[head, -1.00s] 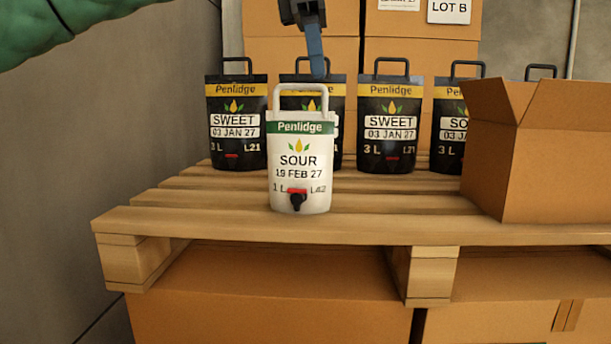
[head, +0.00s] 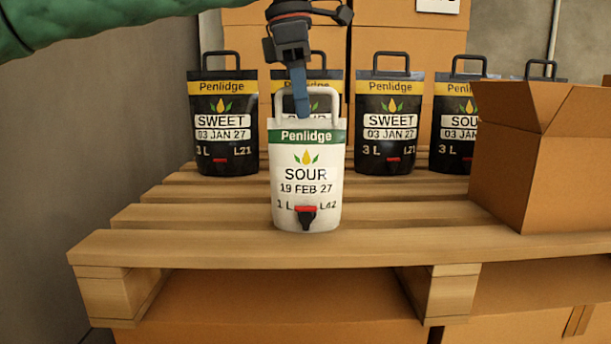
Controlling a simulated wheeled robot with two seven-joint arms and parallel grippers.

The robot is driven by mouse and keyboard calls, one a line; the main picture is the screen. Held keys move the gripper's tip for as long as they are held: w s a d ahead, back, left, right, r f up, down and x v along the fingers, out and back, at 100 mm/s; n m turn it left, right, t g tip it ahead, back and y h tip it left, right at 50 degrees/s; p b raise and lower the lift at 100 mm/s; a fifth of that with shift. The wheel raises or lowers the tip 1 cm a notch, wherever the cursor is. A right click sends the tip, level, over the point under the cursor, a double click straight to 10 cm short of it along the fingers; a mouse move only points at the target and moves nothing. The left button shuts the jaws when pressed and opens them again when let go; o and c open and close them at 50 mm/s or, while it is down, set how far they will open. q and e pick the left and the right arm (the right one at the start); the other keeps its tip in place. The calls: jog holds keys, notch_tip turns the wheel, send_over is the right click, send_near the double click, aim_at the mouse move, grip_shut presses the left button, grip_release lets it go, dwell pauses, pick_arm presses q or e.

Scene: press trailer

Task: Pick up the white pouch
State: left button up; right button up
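The white pouch (head: 307,170) stands upright on the front boards of the wooden pallet (head: 200,250). It has a green Penlidge band, the words SOUR 19 FEB 27, a red and black tap low on its front and a pale loop handle on top. My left gripper (head: 303,113) points down at the handle from above. Its blue fingertip overlaps the handle opening, just above the green band. Only one finger shows edge-on, so I cannot tell whether it is open or shut on the handle. My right gripper is not in view.
Several black pouches (head: 390,135) with dark handles stand in a row behind, one partly hidden by the white pouch. An open cardboard box (head: 545,170) stands at the right. Cartons (head: 400,35) are stacked behind. The pallet's left front boards are clear.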

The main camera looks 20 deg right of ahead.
aim_at(307, 156)
pick_arm(q)
jog(key=shift+d+f+p, duration=0.15)
jog(key=shift+f+p, duration=0.1)
jog(key=shift+f, duration=0.45)
jog(key=shift+d+f+p, duration=0.15)
jog(key=shift+f+p, duration=0.1)
jog(key=shift+f, duration=0.4)
jog(key=shift+r, duration=0.1)
jog(key=shift+c, duration=1.1)
grip_shut()
